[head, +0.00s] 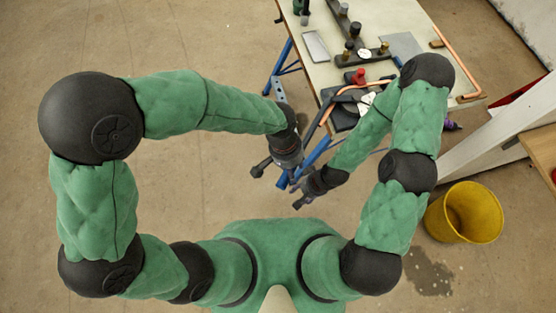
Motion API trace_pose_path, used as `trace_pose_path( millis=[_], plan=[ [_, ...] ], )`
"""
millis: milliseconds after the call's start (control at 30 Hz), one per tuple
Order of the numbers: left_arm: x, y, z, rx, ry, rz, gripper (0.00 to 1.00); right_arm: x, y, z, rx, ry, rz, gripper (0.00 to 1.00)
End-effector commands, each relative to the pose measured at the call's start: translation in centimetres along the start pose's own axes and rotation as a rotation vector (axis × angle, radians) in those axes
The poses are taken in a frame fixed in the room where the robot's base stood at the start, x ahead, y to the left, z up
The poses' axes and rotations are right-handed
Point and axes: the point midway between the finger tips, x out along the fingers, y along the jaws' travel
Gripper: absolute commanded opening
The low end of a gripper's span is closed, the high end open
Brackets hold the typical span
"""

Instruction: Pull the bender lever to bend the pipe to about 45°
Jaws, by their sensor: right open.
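The pipe bender (345,117) is a dark block near the front edge of the workbench, with a red part (359,76) behind it. An orange-copper pipe (336,99) curves at the bender, and my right arm partly covers this area. A blue bar (316,153), which may be the lever or a bench leg, slants down from the bench between my grippers. My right gripper (302,197) is open, in front of the bench near the bar's lower end. My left gripper (272,168) is left of the bar; its jaws are too small to read.
The pale workbench (392,20) carries dark fittings and grey plates. Another bent copper pipe (460,60) lies along its right side. A yellow bucket (464,212) stands on the floor at right, near a white beam (500,135). The floor at left is clear.

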Motion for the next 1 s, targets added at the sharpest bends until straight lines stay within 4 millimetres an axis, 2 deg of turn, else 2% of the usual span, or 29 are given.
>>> trace_pose_path(
  millis=[200,567,600,633,667,1000],
  plan=[
    [0.48,0.99,0.29,-0.016,-0.009,0.001,0.00,-0.05,-0.02,-0.01,0.000,0.000,0.000,0.52],
    [0.48,1.01,0.21,-0.018,-0.006,0.002,0.00,-0.03,-0.01,0.00,0.000,0.000,0.000,0.52],
    [0.48,1.01,0.20,-0.018,-0.006,0.002,0.54,-0.03,-0.01,0.00,0.000,0.000,0.000,0.52],
    [0.47,1.01,0.19,-0.018,-0.005,0.002,0.62,-0.03,-0.01,0.00,0.000,0.000,0.000,0.52],
    [0.46,1.01,0.18,-0.018,-0.005,0.002,0.67,-0.03,-0.01,0.00,0.000,0.000,0.000,0.52],
    [0.09,0.98,-0.05,-0.017,0.001,0.002,0.67,-0.05,-0.02,-0.01,0.000,0.000,0.000,0.52]
  ],
)
